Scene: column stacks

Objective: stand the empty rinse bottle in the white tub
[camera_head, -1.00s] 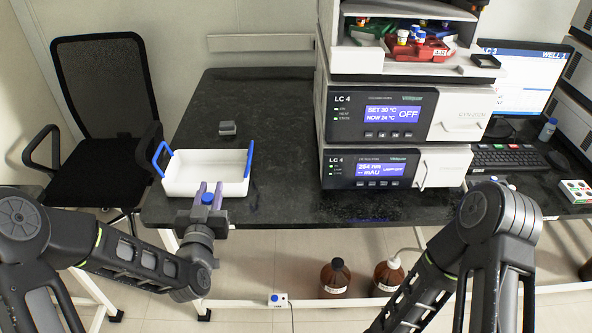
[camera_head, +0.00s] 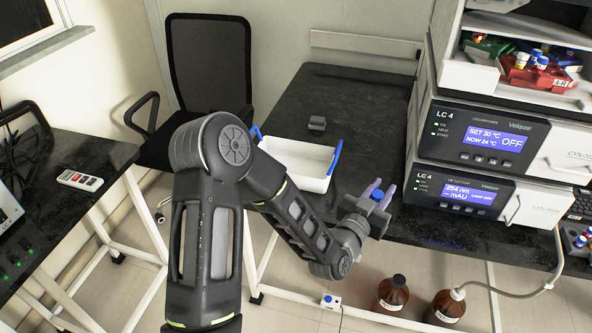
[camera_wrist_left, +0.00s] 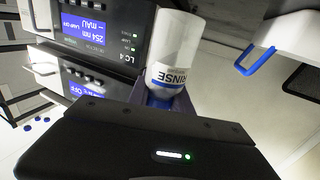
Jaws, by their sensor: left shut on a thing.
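The white tub (camera_head: 318,184) with blue handles stands on the dark bench, and its inside looks empty. Its edge and a blue handle also show at the upper right of the left wrist view (camera_wrist_left: 292,32). The rinse bottle (camera_wrist_left: 172,62), clear with a white RINSE label, shows in the left wrist view. My left gripper (camera_head: 374,192) is shut on the bottle at its blue cap, right of the tub near the bench's front edge. In the head view only the blue cap shows; the bottle's body is hidden. My right gripper is out of view.
A small grey block (camera_head: 317,123) lies on the bench behind the tub. The LC 4 instrument stack (camera_head: 480,150) stands to the right. A side table (camera_head: 75,200) with a small white device is at the left. Brown bottles (camera_head: 392,293) stand on the floor below. The bench behind the tub is mostly clear.

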